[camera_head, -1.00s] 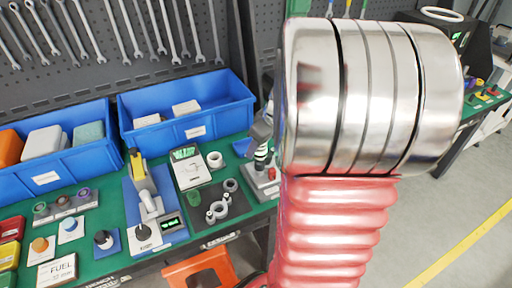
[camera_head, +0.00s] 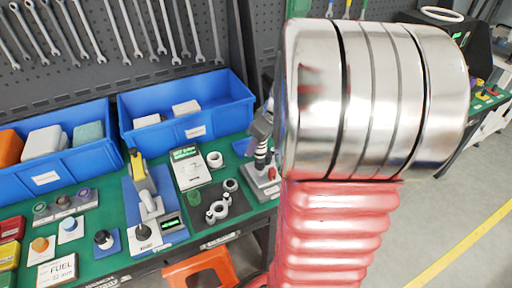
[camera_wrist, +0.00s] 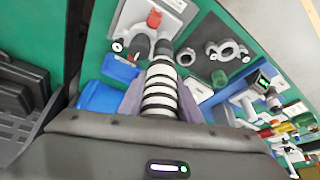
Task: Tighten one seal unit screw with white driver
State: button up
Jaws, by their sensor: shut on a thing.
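The white driver (camera_wrist: 160,92), a handle with white and black bands, sits between the two fingers of my gripper (camera_wrist: 158,108) in the wrist view. My gripper is shut on it. The driver's far end points at a grey seal unit (camera_wrist: 139,33) with a red part on top. Whether its tip touches a screw there cannot be told. In the head view the banded driver (camera_head: 261,154) stands nearly upright just above the grey unit (camera_head: 266,181) with its red part. My arm hides much of the area to the right, and the screw itself is not clear.
Left of the unit, a black mat (camera_head: 204,222) holds grey rings, and a blue-based tester (camera_head: 150,208) stands beyond. Blue bins (camera_head: 186,115) line the back of the green bench. An orange stool (camera_head: 203,268) stands in front. Several small parts crowd the left side.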

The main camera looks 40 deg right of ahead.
jog(key=shift+r, duration=2.05)
jog(key=shift+f, duration=0.1)
